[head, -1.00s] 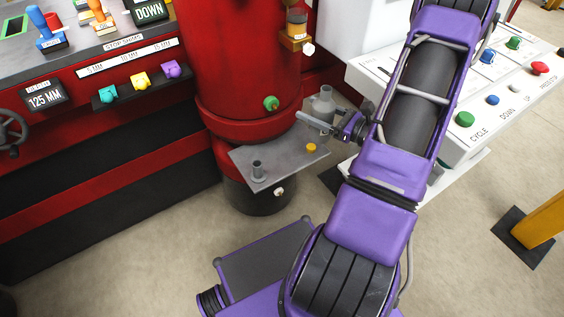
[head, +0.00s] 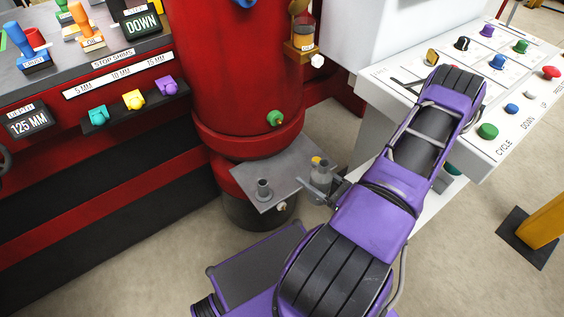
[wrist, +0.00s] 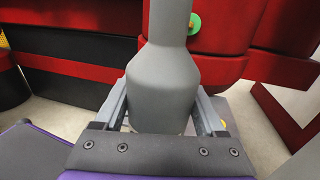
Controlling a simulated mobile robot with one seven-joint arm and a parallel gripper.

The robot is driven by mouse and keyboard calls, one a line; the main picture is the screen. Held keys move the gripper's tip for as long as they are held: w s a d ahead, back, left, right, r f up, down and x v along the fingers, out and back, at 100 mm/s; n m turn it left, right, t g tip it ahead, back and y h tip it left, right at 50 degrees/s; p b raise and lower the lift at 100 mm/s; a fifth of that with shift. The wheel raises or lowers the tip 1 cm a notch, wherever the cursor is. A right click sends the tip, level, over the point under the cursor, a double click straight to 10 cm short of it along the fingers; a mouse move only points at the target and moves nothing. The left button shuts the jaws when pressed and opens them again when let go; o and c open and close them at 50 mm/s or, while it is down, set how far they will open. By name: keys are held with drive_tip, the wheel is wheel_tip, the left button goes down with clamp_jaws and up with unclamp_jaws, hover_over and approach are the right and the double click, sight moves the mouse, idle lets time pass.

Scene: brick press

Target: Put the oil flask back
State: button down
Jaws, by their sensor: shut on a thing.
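The grey oil flask (head: 322,173) is upright in my gripper (head: 325,188), at the right edge of a grey metal shelf (head: 282,172) on the red press column. In the wrist view the flask (wrist: 163,90) fills the middle, with a finger on each side of its body; my gripper (wrist: 162,112) is shut on it. Its base is hidden, so I cannot tell whether it touches the shelf.
The red press column (head: 240,90) rises behind the shelf, with a green knob (head: 275,118) above it. A white control console (head: 470,130) with coloured buttons stands to the right, close to my arm. An amber oil cup (head: 302,38) hangs on the column.

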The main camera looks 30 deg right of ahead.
drive_tip(key=w+d+x, duration=0.1)
drive_tip(key=d+x, duration=0.2)
drive_tip(key=x, duration=1.1)
drive_tip(key=shift+f+b, duration=1.1)
drive_tip(key=shift+f, duration=2.1)
drive_tip(key=shift+w+f, duration=0.15)
drive_tip(key=shift+f, duration=0.15)
drive_tip(key=shift+f, duration=0.1)
unclamp_jaws()
